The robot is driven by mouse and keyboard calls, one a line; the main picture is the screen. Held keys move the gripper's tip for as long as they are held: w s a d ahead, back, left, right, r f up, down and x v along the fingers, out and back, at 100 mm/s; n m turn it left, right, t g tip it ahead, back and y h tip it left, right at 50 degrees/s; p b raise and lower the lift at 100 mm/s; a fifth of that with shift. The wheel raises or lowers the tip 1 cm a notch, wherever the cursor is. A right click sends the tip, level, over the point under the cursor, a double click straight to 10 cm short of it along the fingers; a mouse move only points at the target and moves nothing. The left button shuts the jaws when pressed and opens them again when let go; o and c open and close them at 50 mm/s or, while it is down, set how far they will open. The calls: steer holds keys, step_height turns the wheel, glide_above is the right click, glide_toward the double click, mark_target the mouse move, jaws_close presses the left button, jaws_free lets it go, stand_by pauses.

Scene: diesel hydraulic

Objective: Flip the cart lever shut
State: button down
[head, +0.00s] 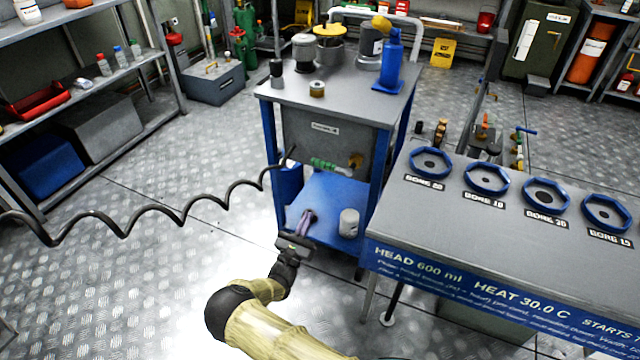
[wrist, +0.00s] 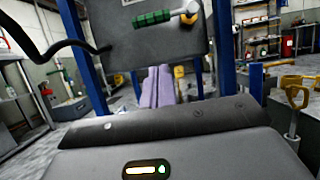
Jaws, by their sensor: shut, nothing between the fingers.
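The cart (head: 335,87) has a grey top, blue legs and a blue lower shelf. Its lever with a green grip (head: 325,165) sits on the grey front panel, lying roughly level. In the wrist view the green lever (wrist: 158,17) is at the top, joined to a brass fitting (wrist: 190,14) at its right. My gripper (head: 308,217) is below the lever, in front of the lower shelf, apart from the lever. In the wrist view its purple fingers (wrist: 158,88) are together and empty, pointing toward the panel's lower edge.
A black coiled hose (head: 160,222) hangs from the left to the cart's front, near the lever. A white canister (head: 349,222) stands on the lower shelf. A bench with blue rings (head: 431,163) stands at the right. Open floor lies left.

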steer(key=s+r+b+x, duration=0.1)
steer(key=r+b+x, duration=0.2)
steer(key=x, duration=0.9)
steer(key=shift+w, duration=0.3)
steer(key=shift+a+r, duration=0.1)
steer(key=shift+r+m, duration=0.2)
steer(key=shift+m, duration=0.3)
